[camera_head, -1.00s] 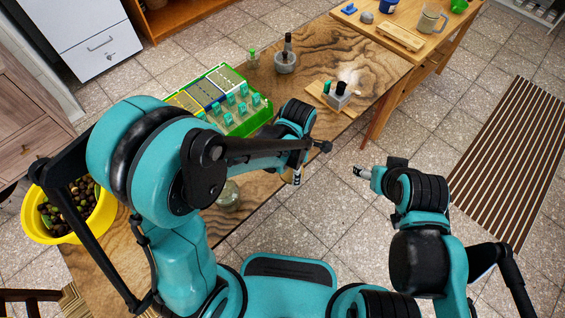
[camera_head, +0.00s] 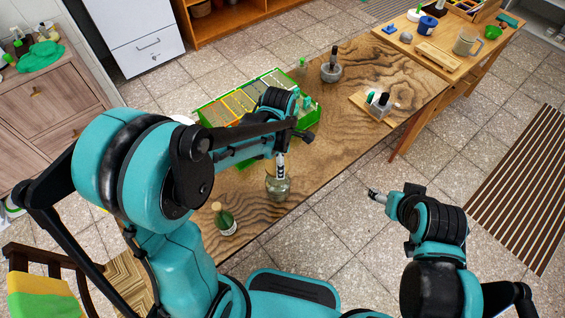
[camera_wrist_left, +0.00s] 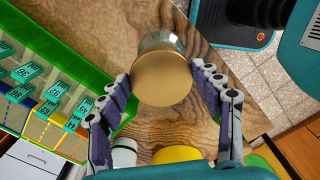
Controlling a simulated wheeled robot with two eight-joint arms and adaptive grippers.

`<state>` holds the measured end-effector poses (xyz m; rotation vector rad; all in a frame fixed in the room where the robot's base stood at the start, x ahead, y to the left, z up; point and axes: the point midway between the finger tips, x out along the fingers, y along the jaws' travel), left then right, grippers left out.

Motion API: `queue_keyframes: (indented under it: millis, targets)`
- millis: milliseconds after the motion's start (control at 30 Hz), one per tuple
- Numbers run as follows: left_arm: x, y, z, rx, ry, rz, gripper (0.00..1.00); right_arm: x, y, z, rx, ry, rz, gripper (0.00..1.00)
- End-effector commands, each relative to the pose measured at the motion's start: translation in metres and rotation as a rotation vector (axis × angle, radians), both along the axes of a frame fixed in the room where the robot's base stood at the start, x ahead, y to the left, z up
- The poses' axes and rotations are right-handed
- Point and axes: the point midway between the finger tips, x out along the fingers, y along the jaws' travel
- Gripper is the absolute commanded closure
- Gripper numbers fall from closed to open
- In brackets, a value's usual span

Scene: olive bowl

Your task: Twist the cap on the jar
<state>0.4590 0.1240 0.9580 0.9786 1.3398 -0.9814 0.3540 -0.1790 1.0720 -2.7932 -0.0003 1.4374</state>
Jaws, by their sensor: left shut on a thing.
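The clear glass jar (camera_head: 278,188) stands on the wooden table, below my left gripper (camera_head: 281,160). In the left wrist view the round tan-gold cap (camera_wrist_left: 163,79) lies between the two fingers of my left gripper (camera_wrist_left: 165,95), which is shut on it. The glass of the jar (camera_wrist_left: 161,41) shows just beyond the cap's edge. The cap is at the jar's mouth, but I cannot tell whether it is seated or threaded. My right gripper (camera_head: 375,195) is over the floor, away from the table; its fingers are too small to judge.
A green-edged divided tray (camera_head: 207,117) lies behind my left arm. A mortar with pestle (camera_head: 331,72) and a small board with containers (camera_head: 371,108) are farther back. The table right of the jar is clear.

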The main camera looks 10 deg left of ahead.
Motion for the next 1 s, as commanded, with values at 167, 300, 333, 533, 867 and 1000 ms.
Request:
queue_keyframes:
  millis: [167, 300, 333, 533, 867, 1000]
  targets:
    - [0.000, 0.000, 0.000, 0.000, 0.000, 0.000, 0.50, 0.000, 0.000, -0.001, 0.000, 0.000, 0.000, 0.32]
    - [0.000, 0.000, -0.005, 0.000, 0.000, 0.000, 0.50, 0.000, 0.000, -0.006, 0.000, 0.000, 0.000, 0.32]
    - [0.000, 0.000, -0.007, 0.000, 0.000, 0.000, 0.50, 0.000, 0.000, -0.007, 0.000, 0.000, 0.000, 0.32]
    - [0.000, 0.000, -0.023, 0.000, 0.000, 0.000, 0.50, 0.000, 0.000, -0.021, 0.000, 0.000, 0.000, 0.32]
    - [0.000, 0.000, -0.051, 0.000, 0.000, 0.000, 0.50, 0.000, 0.000, -0.045, 0.000, 0.000, 0.000, 0.32]
    - [0.000, 0.000, -0.053, 0.000, 0.000, 0.000, 0.50, 0.000, 0.000, -0.046, 0.000, 0.000, 0.000, 0.32]
